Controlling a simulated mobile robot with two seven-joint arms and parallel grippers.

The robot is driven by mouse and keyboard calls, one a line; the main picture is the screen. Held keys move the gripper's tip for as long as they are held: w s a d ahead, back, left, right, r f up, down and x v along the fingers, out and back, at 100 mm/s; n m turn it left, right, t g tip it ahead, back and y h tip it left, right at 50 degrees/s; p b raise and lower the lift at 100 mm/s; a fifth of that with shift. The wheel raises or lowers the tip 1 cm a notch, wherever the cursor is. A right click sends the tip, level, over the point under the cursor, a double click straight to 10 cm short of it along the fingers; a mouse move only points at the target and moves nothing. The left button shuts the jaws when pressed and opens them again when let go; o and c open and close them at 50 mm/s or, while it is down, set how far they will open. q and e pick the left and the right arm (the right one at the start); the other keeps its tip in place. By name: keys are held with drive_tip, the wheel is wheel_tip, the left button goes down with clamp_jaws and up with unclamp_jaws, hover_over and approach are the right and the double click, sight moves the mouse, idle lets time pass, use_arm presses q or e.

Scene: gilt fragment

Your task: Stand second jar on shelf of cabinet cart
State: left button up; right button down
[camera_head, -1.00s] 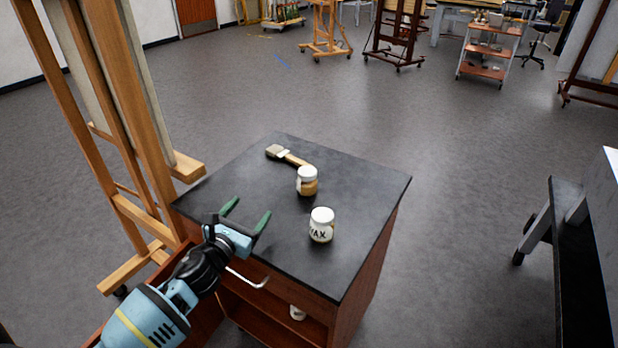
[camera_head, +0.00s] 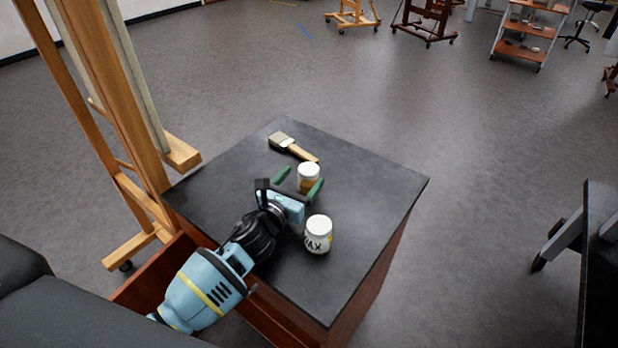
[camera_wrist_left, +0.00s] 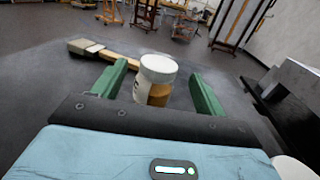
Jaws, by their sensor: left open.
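A jar with a white lid and amber contents (camera_head: 308,176) stands upright on the black cart top, and shows between the fingers in the left wrist view (camera_wrist_left: 157,80). A white jar lettered "AX" (camera_head: 318,235) stands nearer me; a bit of it shows at the lower right of the left wrist view (camera_wrist_left: 292,168). My left gripper (camera_head: 299,181) is open, its green fingers on either side of the amber jar. I cannot tell whether they touch it. The cabinet cart (camera_head: 375,185) has an open door at its left front. Its shelf is hidden. My right gripper is not in view.
A brush (camera_head: 293,147) lies behind the amber jar on the cart top. A wooden easel (camera_head: 135,110) stands close to the cart's left. A dark bench (camera_head: 597,250) is at the right. Grey floor between is clear.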

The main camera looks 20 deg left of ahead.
sight(313, 164)
use_arm(q)
drive_tip(key=shift+w+d, duration=0.1)
drive_tip(key=shift+w, duration=0.9)
drive_tip(key=shift+w+d, duration=0.25)
drive_tip(key=shift+w, duration=0.9)
drive_tip(key=shift+w+d, duration=0.25)
drive_tip(key=shift+w, duration=0.85)
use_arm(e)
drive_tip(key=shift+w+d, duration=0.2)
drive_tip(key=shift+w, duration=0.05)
